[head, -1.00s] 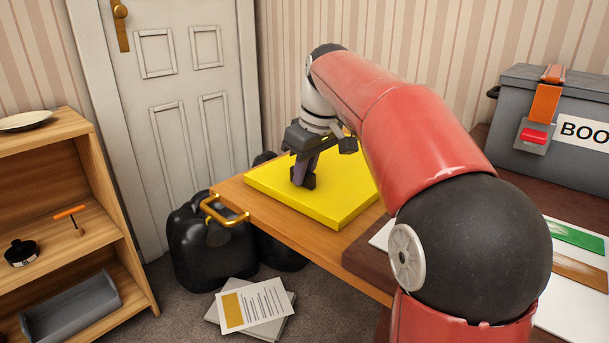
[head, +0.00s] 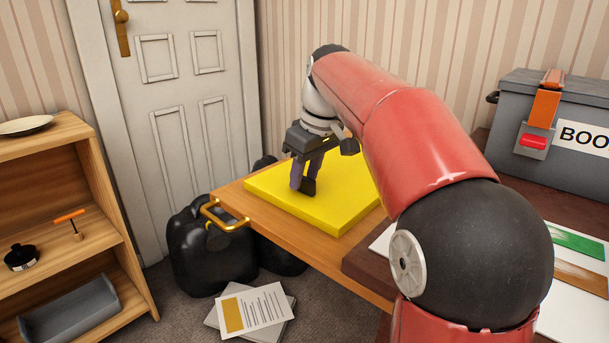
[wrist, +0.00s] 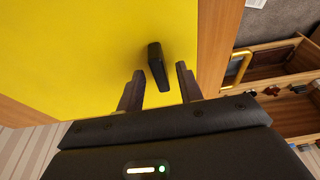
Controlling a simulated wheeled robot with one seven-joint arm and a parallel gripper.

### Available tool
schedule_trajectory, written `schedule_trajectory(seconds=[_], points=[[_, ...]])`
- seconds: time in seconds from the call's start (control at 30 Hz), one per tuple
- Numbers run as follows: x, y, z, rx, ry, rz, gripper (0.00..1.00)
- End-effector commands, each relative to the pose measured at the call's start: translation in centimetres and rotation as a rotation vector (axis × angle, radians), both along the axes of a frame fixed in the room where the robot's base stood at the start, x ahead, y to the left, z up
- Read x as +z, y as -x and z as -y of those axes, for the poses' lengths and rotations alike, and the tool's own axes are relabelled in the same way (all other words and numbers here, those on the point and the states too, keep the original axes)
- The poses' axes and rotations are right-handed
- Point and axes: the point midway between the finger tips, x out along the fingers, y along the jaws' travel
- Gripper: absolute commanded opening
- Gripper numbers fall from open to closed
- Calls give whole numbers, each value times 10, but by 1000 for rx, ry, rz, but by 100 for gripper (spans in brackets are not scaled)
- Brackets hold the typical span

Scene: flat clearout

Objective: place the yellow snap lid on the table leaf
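The yellow snap lid (head: 340,205) lies flat on the wooden table leaf (head: 290,237), covering most of its visible top. The lid also fills much of the wrist view (wrist: 70,50). A black upright grip (wrist: 158,66) stands on the lid; its base shows in the head view (head: 308,187). My gripper (wrist: 160,82) is above the lid with its two fingers apart, one on each side of the black grip. Gaps show between the grip and both fingers, so it is open and holds nothing. My arm hides the lid's right part in the head view.
A brass handle (head: 224,215) sticks out from the leaf's front edge. Black bags (head: 205,250) and papers (head: 253,308) are on the floor below. A wooden shelf (head: 75,185) stands at left, a grey box (head: 540,165) on the dark table at right.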

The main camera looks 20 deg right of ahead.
Motion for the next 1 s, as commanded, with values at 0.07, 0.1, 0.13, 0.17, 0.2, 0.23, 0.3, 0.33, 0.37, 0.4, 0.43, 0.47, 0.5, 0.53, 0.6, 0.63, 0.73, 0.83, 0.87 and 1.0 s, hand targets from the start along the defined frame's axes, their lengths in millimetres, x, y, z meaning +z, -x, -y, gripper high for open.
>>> schedule_trajectory(seconds=[0.07,0.1,0.13,0.17,0.2,0.23,0.3,0.33,0.37,0.4,0.43,0.47,0.5,0.53,0.6,0.63,0.73,0.83,0.87,1.0], points=[[17,3,2,-1,1,4,36],[26,5,3,-1,1,5,36],[33,6,4,-1,0,5,36],[39,8,5,-1,0,6,36],[48,10,7,-1,0,5,36],[55,11,8,-1,1,5,36],[69,14,10,-1,0,5,36],[74,16,11,-1,1,4,36],[79,17,12,-1,1,4,36],[86,19,13,-1,0,4,36],[90,19,13,-1,0,4,36],[94,20,14,-1,0,4,36],[98,22,15,-1,0,3,36],[100,22,15,0,0,2,36],[105,24,16,-1,0,3,36],[106,24,16,0,0,1,36],[107,25,16,0,0,0,36],[107,25,16,0,0,0,36],[107,25,16,0,0,0,36],[107,25,16,0,0,1,36]])
